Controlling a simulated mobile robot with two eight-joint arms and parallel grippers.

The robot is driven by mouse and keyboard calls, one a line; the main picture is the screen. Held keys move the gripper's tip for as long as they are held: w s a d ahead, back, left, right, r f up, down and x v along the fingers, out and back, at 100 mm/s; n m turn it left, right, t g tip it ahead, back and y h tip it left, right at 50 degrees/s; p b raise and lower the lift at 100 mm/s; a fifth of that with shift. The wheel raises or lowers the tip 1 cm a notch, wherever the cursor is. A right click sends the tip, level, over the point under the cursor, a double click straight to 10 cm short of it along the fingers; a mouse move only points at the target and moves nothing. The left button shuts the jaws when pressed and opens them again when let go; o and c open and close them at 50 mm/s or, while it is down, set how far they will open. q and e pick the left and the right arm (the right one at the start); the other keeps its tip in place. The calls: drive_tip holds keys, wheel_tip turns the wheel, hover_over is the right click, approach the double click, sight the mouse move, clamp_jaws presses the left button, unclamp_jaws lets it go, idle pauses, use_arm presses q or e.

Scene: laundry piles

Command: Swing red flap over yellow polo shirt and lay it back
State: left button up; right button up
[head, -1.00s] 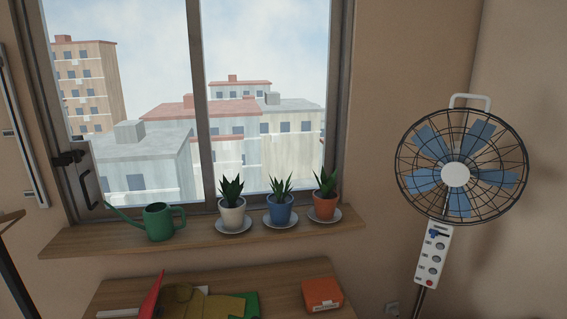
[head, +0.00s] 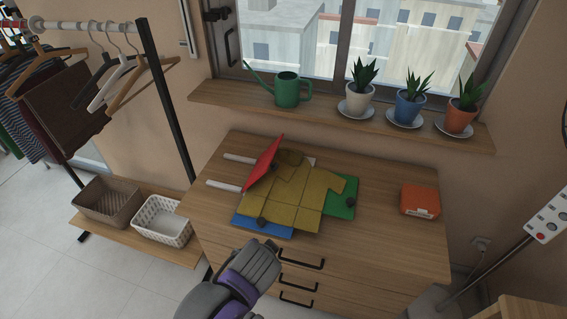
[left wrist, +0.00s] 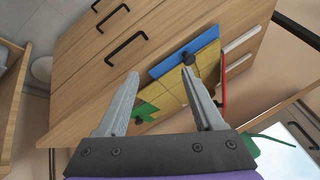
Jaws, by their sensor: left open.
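The yellow polo shirt (head: 297,193) lies spread on a folding board on the wooden dresser top. The board's red flap (head: 264,164) stands tilted up at the shirt's left side. The blue flap (head: 262,226) lies flat at the front and the green flap (head: 341,199) lies at the right, partly under the shirt. My left gripper (head: 271,243) is in front of the dresser, near the blue flap. In the left wrist view the gripper (left wrist: 162,74) is open and empty, with the blue flap (left wrist: 185,53) beyond its fingers. My right gripper is out of view.
An orange box (head: 420,201) sits on the dresser (head: 375,235) to the right. A green watering can (head: 287,90) and three potted plants stand on the shelf (head: 225,97) behind. A clothes rack with two baskets (head: 162,221) stands at the left.

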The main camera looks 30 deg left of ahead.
use_arm(q)
drive_tip(key=w+a+f+m+t+y+b, duration=0.2)
drive_tip(key=w+a+m+y+b, duration=0.35)
drive_tip(key=w+a, duration=0.25)
drive_tip(key=m+t+y+b, duration=0.3)
drive_tip(key=m+t+b, duration=0.35)
drive_tip(key=m, duration=0.35)
approach(275, 170)
drive_tip(key=shift+g, duration=0.25)
drive_tip(key=b+x, duration=0.1)
drive_tip(key=x, duration=1)
drive_tip(key=shift+w, duration=0.35)
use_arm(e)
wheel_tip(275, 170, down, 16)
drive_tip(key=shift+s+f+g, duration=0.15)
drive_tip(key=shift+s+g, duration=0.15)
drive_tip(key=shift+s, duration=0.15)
use_arm(q)
clamp_jaws()
drive_tip(key=shift+r, duration=0.1)
